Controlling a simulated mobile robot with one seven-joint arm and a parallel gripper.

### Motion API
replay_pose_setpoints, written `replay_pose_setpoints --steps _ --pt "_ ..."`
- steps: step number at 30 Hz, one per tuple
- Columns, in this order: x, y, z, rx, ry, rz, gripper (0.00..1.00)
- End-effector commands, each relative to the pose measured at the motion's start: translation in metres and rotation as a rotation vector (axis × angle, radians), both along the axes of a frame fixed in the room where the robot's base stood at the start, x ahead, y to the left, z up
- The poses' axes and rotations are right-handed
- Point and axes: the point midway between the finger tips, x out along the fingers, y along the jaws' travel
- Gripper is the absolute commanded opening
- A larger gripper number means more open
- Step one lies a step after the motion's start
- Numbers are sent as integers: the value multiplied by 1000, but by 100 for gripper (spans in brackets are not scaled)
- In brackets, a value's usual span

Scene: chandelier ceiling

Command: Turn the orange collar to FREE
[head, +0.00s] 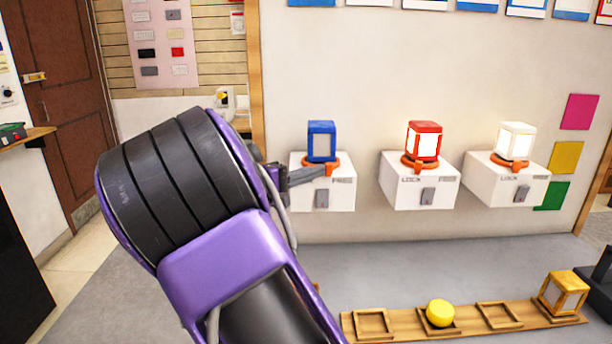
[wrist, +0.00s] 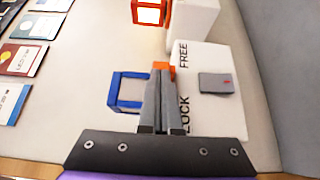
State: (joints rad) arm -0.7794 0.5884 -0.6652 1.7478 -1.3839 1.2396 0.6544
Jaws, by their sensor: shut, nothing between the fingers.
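A blue lantern (head: 321,141) stands on a white wall box (head: 335,200), with an orange collar (head: 334,160) around its base. The collar's orange tab points out at the front, close to the FREE lettering. My gripper (head: 322,172) is shut and empty, reaching in from the left with its tips at the tab; I cannot tell whether they touch. In the wrist view the shut fingers (wrist: 160,75) partly cover the blue lantern (wrist: 128,90) and collar. An orange part of the collar (wrist: 165,66) shows at the tips, nearer FREE than LOCK.
Two similar boxes to the right carry a lit red lantern (head: 424,140) and a lit white lantern (head: 515,140), each with an orange collar. A grey latch plate (head: 321,198) is on the near box's front. Below, a wooden rack (head: 380,325) holds a yellow ball (head: 440,313).

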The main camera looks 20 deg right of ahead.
Motion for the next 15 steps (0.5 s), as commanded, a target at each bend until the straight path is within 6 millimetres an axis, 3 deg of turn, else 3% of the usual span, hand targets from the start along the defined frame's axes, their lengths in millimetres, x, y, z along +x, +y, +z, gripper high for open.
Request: replay_pose_setpoints --steps 15 --pt "-10 -29 0 2 -2 -2 0"
